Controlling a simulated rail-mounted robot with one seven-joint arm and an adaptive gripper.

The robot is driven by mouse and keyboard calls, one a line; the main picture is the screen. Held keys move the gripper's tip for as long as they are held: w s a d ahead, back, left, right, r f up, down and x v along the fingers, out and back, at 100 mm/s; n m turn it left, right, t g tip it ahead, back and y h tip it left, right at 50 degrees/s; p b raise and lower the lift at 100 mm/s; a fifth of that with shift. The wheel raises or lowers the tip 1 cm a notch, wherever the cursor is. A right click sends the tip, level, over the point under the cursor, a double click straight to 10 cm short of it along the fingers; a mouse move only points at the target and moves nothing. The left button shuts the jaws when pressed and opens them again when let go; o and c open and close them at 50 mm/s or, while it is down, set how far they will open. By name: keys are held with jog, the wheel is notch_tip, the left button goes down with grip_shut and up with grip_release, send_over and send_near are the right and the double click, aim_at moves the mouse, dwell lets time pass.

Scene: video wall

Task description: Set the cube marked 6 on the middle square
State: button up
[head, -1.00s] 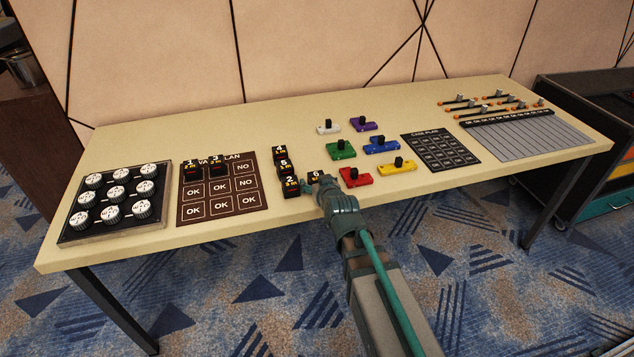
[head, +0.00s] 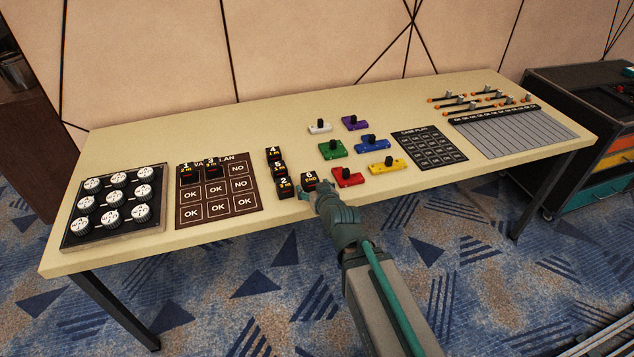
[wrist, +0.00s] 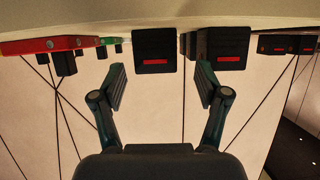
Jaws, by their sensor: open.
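The black cube marked 6 (head: 308,180) stands on the table just beyond my gripper (head: 312,190) in the head view. In the wrist view the cube (wrist: 153,50) shows as a dark block with a red stripe, ahead of and between the open fingers of my gripper (wrist: 161,80). The fingers are apart with nothing held. The brown plan board (head: 238,197) lies to the left; its middle square (head: 214,189) reads OK and is bare. Cubes 1 (head: 187,174) and 3 (head: 212,169) sit on its top row.
Cubes 4 (head: 274,155), 5 (head: 280,168) and 2 (head: 284,186) stand in a column left of cube 6. A red block (head: 347,178) is close on its right. A knob panel (head: 74,237) lies at the far left. Bare table separates cube 2 from the board.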

jog(key=shift+s+d+r+p, duration=0.2)
jog(key=shift+s+r+p, duration=0.35)
jog(key=shift+p, duration=2.15)
jog(key=shift+s+d+p, duration=0.2)
jog(key=shift+p, duration=0.8)
jog(key=shift+d+f, duration=0.1)
jog(key=shift+f, duration=0.1)
jog(key=shift+p, duration=0.3)
